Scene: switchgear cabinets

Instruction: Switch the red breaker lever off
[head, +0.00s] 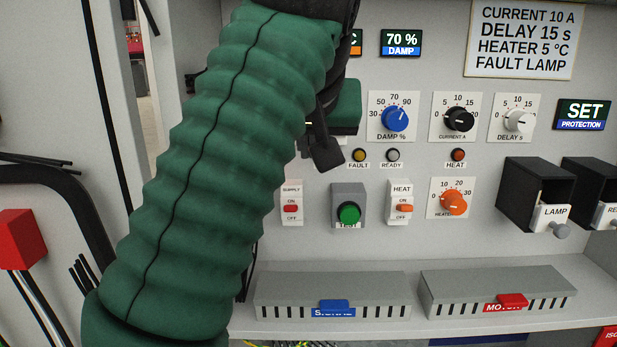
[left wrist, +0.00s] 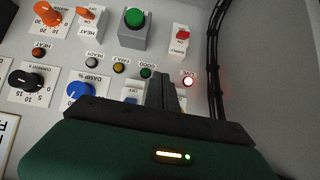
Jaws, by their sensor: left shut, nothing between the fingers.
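The red breaker lever (head: 291,208) sits on a small white breaker marked SUPPLY, with ON above it and OFF below it. It also shows upside down at the upper right of the left wrist view (left wrist: 183,35). I cannot tell for certain which way the lever is thrown. My left gripper (head: 325,160) is shut and empty, above and to the right of the breaker in the head view. Its dark closed fingers also show in the left wrist view (left wrist: 166,80), apart from the lever. My green left arm covers the panel's left part. My right gripper is not in view.
A green TEST button (head: 348,213) and an orange HEAT lever (head: 404,208) stand right of the SUPPLY breaker. A LIVE lamp (left wrist: 188,81) glows red near the fingers. Black cables (left wrist: 213,60) run beside the breaker. Grey vented covers (head: 333,293) lie below.

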